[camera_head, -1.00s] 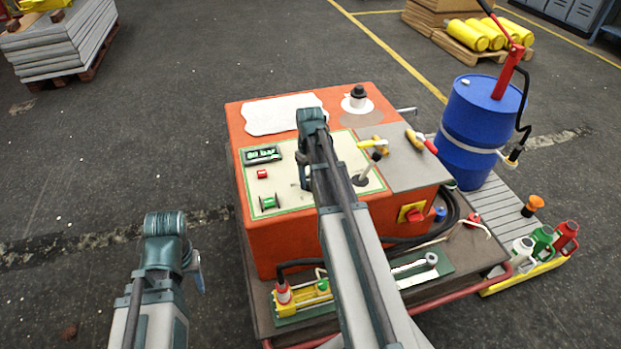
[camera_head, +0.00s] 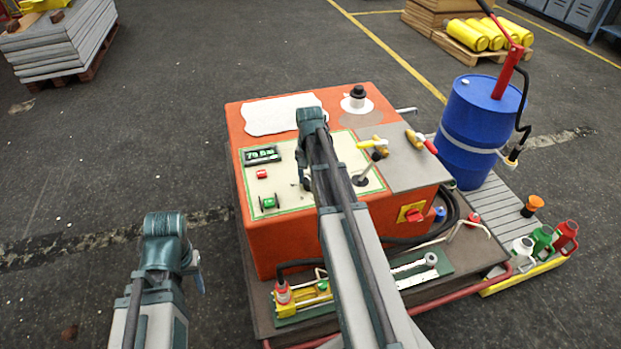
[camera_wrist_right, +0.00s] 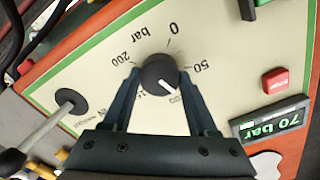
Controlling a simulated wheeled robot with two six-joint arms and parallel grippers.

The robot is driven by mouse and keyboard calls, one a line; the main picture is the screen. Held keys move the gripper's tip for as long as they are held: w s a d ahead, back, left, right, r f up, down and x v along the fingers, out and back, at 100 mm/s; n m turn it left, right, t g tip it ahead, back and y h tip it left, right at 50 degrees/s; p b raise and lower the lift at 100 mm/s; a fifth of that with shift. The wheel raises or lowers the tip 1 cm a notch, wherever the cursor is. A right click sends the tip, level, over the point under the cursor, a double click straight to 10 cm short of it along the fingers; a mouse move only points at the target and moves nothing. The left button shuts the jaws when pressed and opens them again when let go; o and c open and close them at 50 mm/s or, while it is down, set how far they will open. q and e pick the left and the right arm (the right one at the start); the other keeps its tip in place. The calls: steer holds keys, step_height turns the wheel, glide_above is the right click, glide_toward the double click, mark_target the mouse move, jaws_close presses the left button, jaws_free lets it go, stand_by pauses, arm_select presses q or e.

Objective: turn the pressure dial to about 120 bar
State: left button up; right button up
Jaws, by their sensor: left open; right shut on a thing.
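The pressure dial (camera_wrist_right: 160,75) is a round black knob with a white pointer line on a cream panel marked in bar. The pointer slants to the lower right in the wrist view, past the 50 mark. The green display (camera_wrist_right: 270,122) reads 70 bar; it also shows in the head view (camera_head: 262,156). My right gripper (camera_wrist_right: 158,78) is shut on the dial, one finger on each side. In the head view my right arm hides the dial. My left gripper (camera_head: 197,270) is open and empty, left of the orange console (camera_head: 285,245), and only partly visible.
A lever (camera_head: 367,172) stands right of my right gripper. Red (camera_head: 262,174) and green (camera_head: 269,202) buttons lie to its left. A blue drum (camera_head: 478,130) stands at the right.

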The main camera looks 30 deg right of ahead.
steer(key=m, duration=0.4)
steer(key=shift+m, duration=2.5)
steer(key=o, duration=1.4)
steer(key=shift+r, duration=0.15)
step_height(320, 180, up, 14)
steer(key=p, duration=1.4)
steer(key=shift+w+f, duration=0.1)
steer(key=shift+f, duration=0.1)
